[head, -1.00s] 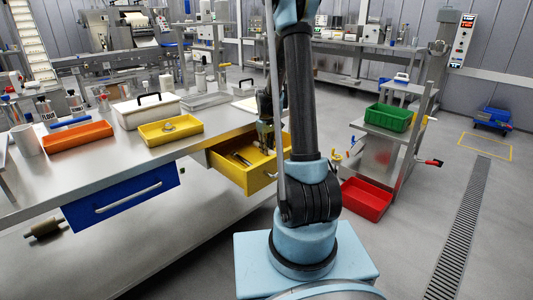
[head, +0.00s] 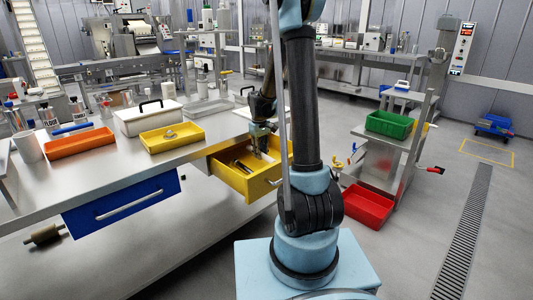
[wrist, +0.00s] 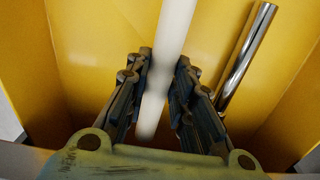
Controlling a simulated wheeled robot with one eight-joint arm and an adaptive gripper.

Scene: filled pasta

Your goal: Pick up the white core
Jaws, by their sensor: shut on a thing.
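The white core (wrist: 172,32) is a smooth pale rod in the wrist view, running from the top edge down between the fingers. My gripper (wrist: 164,70) has its two ribbed dark fingers on either side of it, shut on it. In the head view my gripper (head: 263,152) reaches down into the open yellow drawer (head: 250,186) under the table. The core cannot be made out clearly there. The lower end of the core is blurred near the palm.
A shiny metal rod (wrist: 248,55) lies in the drawer right of the fingers. Yellow drawer walls (wrist: 90,50) stand close around. A yellow tray (head: 150,149), an orange tray (head: 80,149) and a white case (head: 135,122) stand on the table.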

